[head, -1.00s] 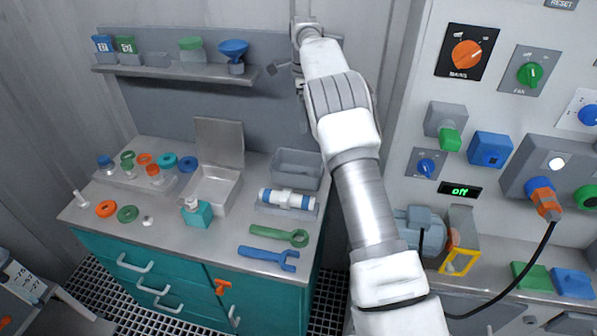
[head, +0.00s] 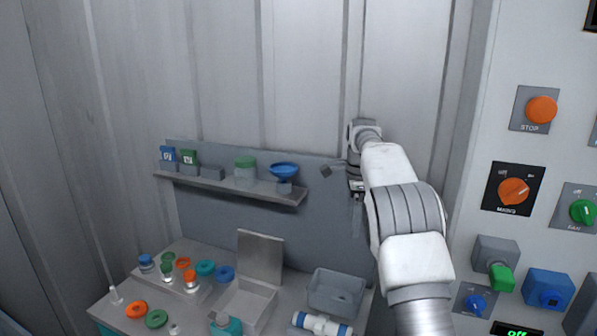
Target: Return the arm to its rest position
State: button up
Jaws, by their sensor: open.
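My arm reaches up from the lower right in the head view, and its white and grey links hide part of the wall and the bench's right end. My gripper (head: 357,205) is at the far end of the arm, pointing down beside the right end of the shelf. It is small and partly seen, open, with nothing visible between its fingers. It is above the bench and apart from the things on it.
The shelf (head: 228,186) holds a blue funnel (head: 285,171), a green-lidded jar (head: 245,168) and small packets. The bench below carries an open metal box (head: 246,303), a grey bin (head: 336,294), a blue-white cylinder (head: 321,325) and several rings. A control panel (head: 548,150) stands right of my arm.

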jog(key=s+r+n+t, duration=0.1)
jog(key=s+r+n, duration=0.5)
jog(key=s, duration=0.5)
jog(key=s+r+n+t, duration=0.2)
jog(key=s+r+n, duration=0.1)
jog(key=s+r, duration=0.6)
jog(key=s+f+n+t, duration=0.1)
jog(key=s+f+n, duration=0.3)
jog(key=s, duration=0.7)
jog(key=s+a+f+n+t, duration=0.1)
jog(key=s+f+n, duration=0.4)
jog(key=s, duration=0.6)
jog(key=shift+n, duration=0.3)
